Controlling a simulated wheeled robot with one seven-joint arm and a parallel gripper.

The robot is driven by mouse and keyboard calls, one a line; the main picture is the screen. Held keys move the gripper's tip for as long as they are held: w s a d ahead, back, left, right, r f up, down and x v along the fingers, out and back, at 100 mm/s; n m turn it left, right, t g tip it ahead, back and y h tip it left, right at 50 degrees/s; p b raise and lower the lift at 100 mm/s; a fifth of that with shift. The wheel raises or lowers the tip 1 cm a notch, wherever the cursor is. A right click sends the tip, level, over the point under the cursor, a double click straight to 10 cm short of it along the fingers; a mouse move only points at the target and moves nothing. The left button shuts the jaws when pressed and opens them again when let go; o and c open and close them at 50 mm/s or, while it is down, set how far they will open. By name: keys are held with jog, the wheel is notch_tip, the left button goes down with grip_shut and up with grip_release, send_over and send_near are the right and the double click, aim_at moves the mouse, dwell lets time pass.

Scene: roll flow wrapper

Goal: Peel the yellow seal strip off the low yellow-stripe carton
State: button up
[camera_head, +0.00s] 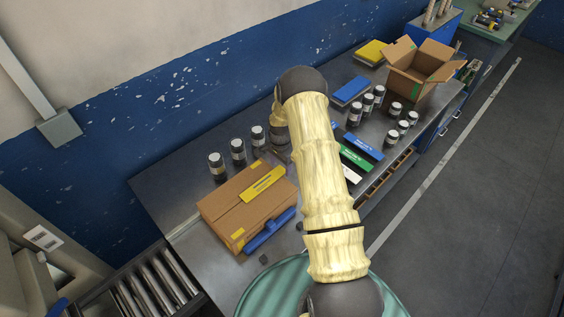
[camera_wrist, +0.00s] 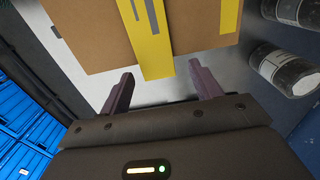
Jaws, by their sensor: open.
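The low brown carton (camera_head: 235,211) lies closed on the metal bench, left of my arm in the head view. A yellow strip with dark marks (camera_head: 264,183) lies across its top. In the wrist view the carton (camera_wrist: 95,38) fills the upper middle, and a yellow strip with grey marks (camera_wrist: 153,50) runs down to its near edge, with its end slightly past that edge. My gripper (camera_wrist: 161,82) is open and empty, its two fingers either side of the strip's end line and apart from it. My gripper is hard to make out in the head view.
A blue tool (camera_head: 268,232) lies against the carton's near side. Dark jars with pale labels (camera_head: 238,151) stand behind it. Blue, green and white boxes (camera_head: 356,157), more jars and an open carton (camera_head: 420,68) stand to the right. A roller conveyor (camera_head: 160,288) is front left.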

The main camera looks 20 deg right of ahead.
jog(key=shift+d+f+b, duration=0.25)
jog(key=shift+f+b, duration=0.35)
jog(key=shift+f, duration=0.55)
jog(key=shift+r, duration=0.1)
jog(key=c, duration=1)
